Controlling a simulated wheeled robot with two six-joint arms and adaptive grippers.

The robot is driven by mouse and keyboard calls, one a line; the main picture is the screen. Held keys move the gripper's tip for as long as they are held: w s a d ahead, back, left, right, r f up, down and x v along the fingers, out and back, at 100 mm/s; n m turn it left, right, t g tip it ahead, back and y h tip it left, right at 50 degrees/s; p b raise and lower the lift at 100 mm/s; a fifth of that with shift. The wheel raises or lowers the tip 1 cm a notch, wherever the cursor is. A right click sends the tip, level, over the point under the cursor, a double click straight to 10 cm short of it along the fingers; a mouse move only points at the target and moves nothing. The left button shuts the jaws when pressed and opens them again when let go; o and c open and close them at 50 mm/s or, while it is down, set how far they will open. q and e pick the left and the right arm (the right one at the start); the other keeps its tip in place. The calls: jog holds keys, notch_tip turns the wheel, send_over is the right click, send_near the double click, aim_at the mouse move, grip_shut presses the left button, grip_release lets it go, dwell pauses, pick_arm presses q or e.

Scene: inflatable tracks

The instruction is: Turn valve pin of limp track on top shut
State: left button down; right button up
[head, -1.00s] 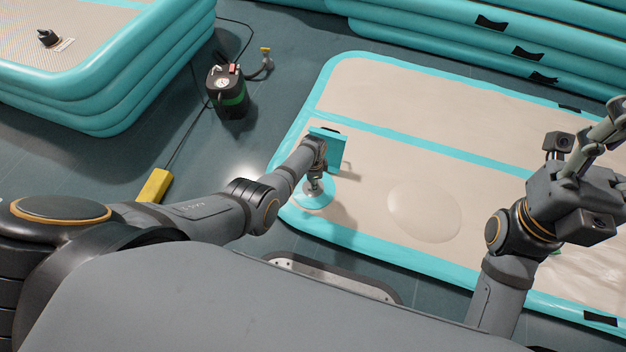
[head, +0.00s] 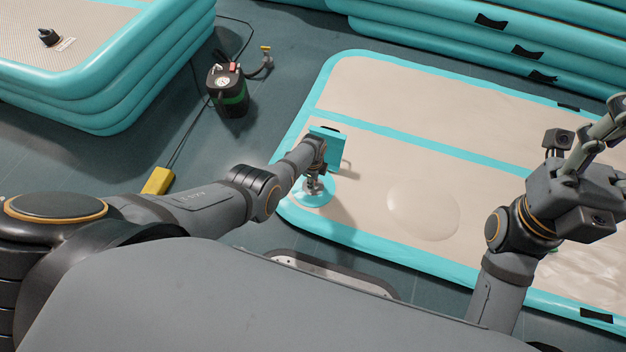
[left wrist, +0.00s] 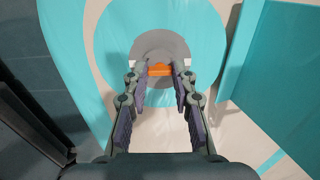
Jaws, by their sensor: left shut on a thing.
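The limp track (head: 420,105) is a beige mat with turquoise edges, lying at centre right, with wrinkles and a raised bulge. Its valve sits at the near-left corner in a turquoise round patch (head: 313,193). In the left wrist view the valve is a grey disc (left wrist: 160,45) with an orange pin (left wrist: 160,69). My left gripper (left wrist: 160,76) points at the valve, its fingertips closed on either side of the pin. In the head view my left gripper (head: 313,182) is over the patch, and the pin is hidden. My right gripper (head: 608,125) is raised at the right edge, its fingertips unclear.
A turquoise flap or panel (head: 328,140) stands beside my left wrist. A black and green pump (head: 228,92) with a hose and a yellow block (head: 158,181) are on the floor at left. Stacked tracks (head: 110,90) stand at upper left, and more (head: 430,30) at the back.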

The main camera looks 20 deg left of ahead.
pick_arm(q)
jog(key=shift+d, duration=0.1)
jog(key=c, duration=1.1)
grip_release()
jog(key=shift+r, duration=0.1)
notch_tip(320, 180, up, 12)
jog(key=shift+f, duration=0.1)
